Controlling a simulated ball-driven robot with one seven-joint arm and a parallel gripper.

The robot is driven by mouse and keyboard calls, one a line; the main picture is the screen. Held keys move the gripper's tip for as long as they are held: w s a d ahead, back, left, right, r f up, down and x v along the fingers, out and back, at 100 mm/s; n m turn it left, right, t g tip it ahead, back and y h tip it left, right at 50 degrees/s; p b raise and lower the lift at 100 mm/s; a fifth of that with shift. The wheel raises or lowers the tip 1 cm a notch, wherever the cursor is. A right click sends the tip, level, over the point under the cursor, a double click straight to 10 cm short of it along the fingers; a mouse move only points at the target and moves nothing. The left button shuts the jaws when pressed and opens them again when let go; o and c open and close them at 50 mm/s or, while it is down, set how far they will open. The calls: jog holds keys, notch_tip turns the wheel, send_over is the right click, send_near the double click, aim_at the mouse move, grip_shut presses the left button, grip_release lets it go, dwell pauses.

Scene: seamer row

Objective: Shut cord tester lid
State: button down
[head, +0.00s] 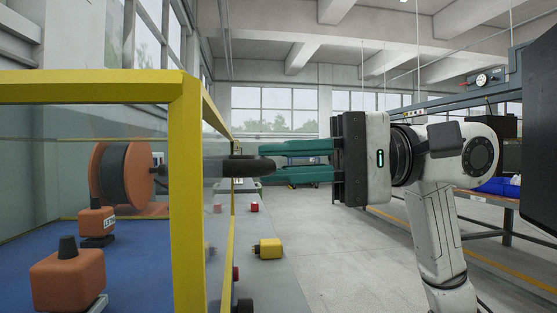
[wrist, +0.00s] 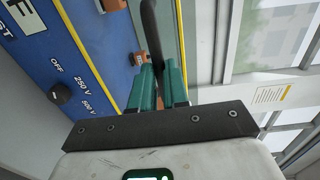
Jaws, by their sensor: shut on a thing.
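The cord tester has a clear lid with a yellow frame (head: 186,200), at the left of the head view. How far the lid stands open I cannot tell. A black bar handle (head: 225,167) sticks out from its right side and also shows in the wrist view (wrist: 149,25). My gripper (head: 263,160) reaches in from the right, its green fingers level, shut on the handle's end. In the wrist view the fingers (wrist: 157,68) close around the handle, partly hiding it. The tester's blue panel (wrist: 95,50) has a black dial marked OFF, 250 V and 500 V.
Behind the clear panes are an orange cord reel (head: 120,175) and orange blocks (head: 68,280) on a blue surface. A yellow plug-like piece (head: 267,249) and a red piece (head: 254,207) lie on the grey bench beside the tester. The floor (head: 350,240) right of the bench is clear.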

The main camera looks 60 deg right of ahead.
jog(key=shift+a+f+b, duration=0.1)
jog(key=shift+f+b, duration=0.25)
jog(key=shift+f, duration=0.45)
jog(key=shift+s+f, duration=0.1)
jog(key=c, duration=1.1)
grip_release()
jog(key=shift+r, duration=0.2)
jog(key=p+v, duration=0.2)
jog(key=v, duration=0.9)
jog(key=shift+r+p, duration=0.1)
jog(key=shift+p, duration=0.25)
